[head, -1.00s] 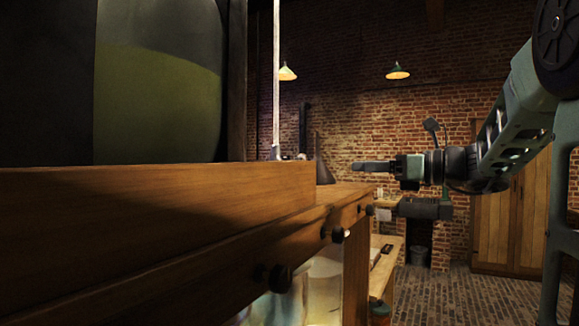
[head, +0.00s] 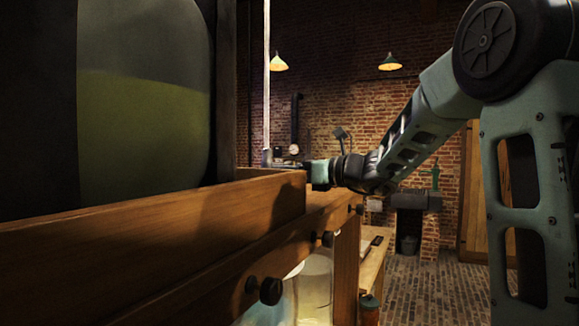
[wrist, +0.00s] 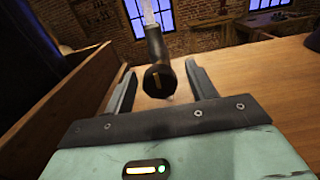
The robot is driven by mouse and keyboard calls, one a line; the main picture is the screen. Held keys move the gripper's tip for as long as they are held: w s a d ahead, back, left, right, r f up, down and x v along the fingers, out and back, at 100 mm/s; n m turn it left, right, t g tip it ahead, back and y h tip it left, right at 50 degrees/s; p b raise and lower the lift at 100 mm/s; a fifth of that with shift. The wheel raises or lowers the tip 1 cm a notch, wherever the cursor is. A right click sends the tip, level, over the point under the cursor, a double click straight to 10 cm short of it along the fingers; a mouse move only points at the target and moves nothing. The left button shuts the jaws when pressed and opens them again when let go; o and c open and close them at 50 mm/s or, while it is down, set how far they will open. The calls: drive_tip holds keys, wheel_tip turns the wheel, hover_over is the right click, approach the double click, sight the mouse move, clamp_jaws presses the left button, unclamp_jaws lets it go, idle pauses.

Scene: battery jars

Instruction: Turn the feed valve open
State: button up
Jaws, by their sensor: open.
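The feed valve (wrist: 160,78) appears in the wrist view as a dark round knob with a short pale mark on its face, below a clear upright tube. My gripper (wrist: 161,68) is open, with one finger on each side of the knob. Gaps show between the knob and both fingers, and I see no contact. In the head view my gripper's pale green body (head: 320,174) is at the far end of the wooden rail, which hides the fingers. I cannot make out the valve knob there.
A wooden rail (head: 150,225) runs along the left, with a large jar (head: 140,110) of greenish liquid behind it. Several dark knobs (head: 265,291) stick out of the bench front. In the wrist view a bare wooden top (wrist: 260,75) lies right of the gripper.

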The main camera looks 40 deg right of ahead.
drive_tip(key=shift+w+a, duration=0.1)
drive_tip(key=shift+w, duration=0.05)
drive_tip(key=c, duration=1)
